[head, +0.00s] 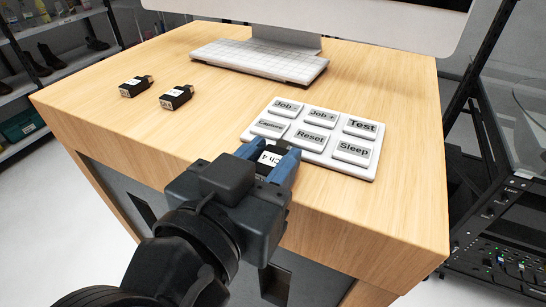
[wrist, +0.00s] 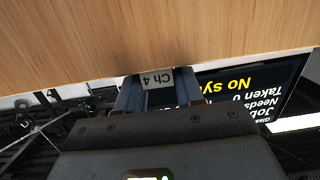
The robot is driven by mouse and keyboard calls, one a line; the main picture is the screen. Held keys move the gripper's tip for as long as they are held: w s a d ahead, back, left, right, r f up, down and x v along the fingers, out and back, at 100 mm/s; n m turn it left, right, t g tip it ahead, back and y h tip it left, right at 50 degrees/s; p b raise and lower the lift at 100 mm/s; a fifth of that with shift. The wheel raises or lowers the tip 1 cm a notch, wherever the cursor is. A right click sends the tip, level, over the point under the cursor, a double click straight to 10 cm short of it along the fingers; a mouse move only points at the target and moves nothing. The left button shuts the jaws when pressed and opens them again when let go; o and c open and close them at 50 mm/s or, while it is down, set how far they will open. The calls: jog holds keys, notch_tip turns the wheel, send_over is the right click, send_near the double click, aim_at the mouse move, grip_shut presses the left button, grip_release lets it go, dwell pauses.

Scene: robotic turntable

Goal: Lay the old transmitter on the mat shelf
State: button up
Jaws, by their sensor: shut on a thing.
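My gripper (head: 268,154) is shut, its two blue fingers on either side of a small dark block with a white "Ch 4" label, a transmitter (head: 268,162). It is held at the front edge of the wooden desk, close to the white button panel. In the wrist view the labelled transmitter (wrist: 157,78) sits between the fingertips (wrist: 160,90), against the wood behind; I cannot tell whether it touches the desk. Two similar black transmitters (head: 135,87) and (head: 176,97) lie on the desk at the left. I cannot identify a mat shelf in either view.
The button panel (head: 315,137) lies on the wooden desk (head: 395,160), with a keyboard (head: 260,60) and monitor behind. A shelf with shoes (head: 50,57) stands at far left. A black rack (head: 510,220) stands at right. The wrist view shows an upside-down screen (wrist: 245,95).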

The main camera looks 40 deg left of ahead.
jog(key=c, duration=0.5)
jog(key=shift+c, duration=0.2)
